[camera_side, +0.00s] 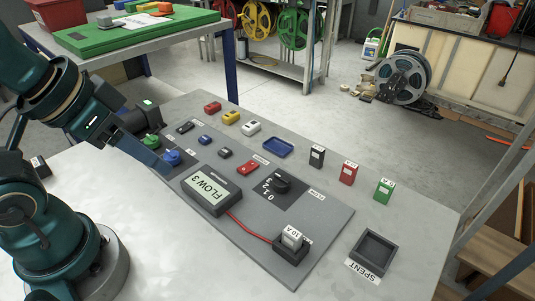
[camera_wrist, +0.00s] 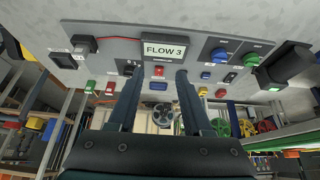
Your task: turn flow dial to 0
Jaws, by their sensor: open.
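The flow dial is a black round knob (camera_side: 281,184) on a dark plate, with the numbers 3, 2, 1, 0 printed beside it. A display box (camera_side: 211,189) reads FLOW 3; it also shows in the wrist view (camera_wrist: 165,49). My gripper (camera_side: 160,160) is at the left end of the grey panel, near the blue knob, well away from the flow dial. In the wrist view my gripper (camera_wrist: 159,72) is open, with nothing between its fingers. The dial is partly hidden there behind the left finger.
The panel also holds a green knob (camera_side: 151,142), a blue knob (camera_side: 171,157), switches and a 10 A block (camera_side: 292,238) on a red wire. Black, red and green blocks (camera_side: 384,190) stand behind it. A SPENT tray (camera_side: 373,252) is at right.

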